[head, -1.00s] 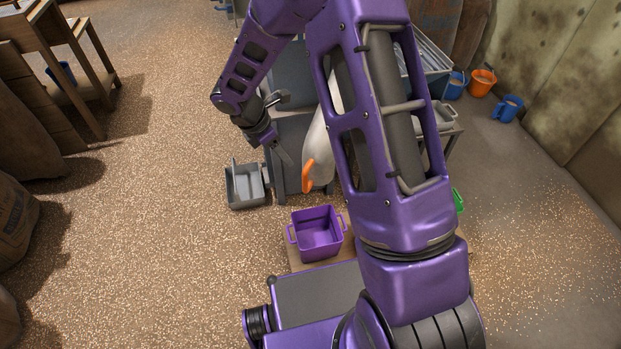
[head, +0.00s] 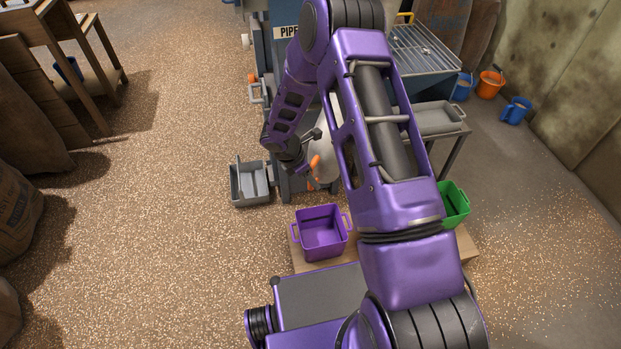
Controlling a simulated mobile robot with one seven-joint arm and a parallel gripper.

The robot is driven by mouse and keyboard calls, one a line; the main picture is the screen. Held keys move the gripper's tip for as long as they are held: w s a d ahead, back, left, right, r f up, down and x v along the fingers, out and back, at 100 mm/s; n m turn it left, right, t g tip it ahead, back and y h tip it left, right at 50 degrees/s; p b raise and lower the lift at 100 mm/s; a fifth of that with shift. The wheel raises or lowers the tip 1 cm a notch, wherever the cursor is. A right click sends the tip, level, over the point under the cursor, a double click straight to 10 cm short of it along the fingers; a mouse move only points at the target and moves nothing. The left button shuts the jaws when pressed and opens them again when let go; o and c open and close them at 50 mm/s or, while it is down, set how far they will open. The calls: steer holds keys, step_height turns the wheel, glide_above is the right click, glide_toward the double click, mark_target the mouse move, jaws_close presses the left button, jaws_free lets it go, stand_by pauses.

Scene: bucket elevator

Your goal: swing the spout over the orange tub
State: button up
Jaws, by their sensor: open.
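The pale spout (head: 326,166) hangs at the front of the grey machine, partly hidden behind my arm. Its orange handle (head: 315,162) shows at its left side. My gripper (head: 306,171) is open, close to the left of the handle; I cannot tell whether it touches. A purple tub (head: 321,233) stands on a low wooden board (head: 308,264), and a green tub (head: 455,204) stands on the right, partly covered by my arm. No orange tub shows on the board; my arm covers the stretch between the purple and green tubs.
A grey bin (head: 250,186) stands on the floor left of the machine. A grey tray (head: 436,119) sits on a stand at the right. Orange (head: 490,84) and blue (head: 515,110) buckets stand by the wall.

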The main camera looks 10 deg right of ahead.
steer(key=shift+f, duration=0.1)
jaws_close()
stand_by(1.4)
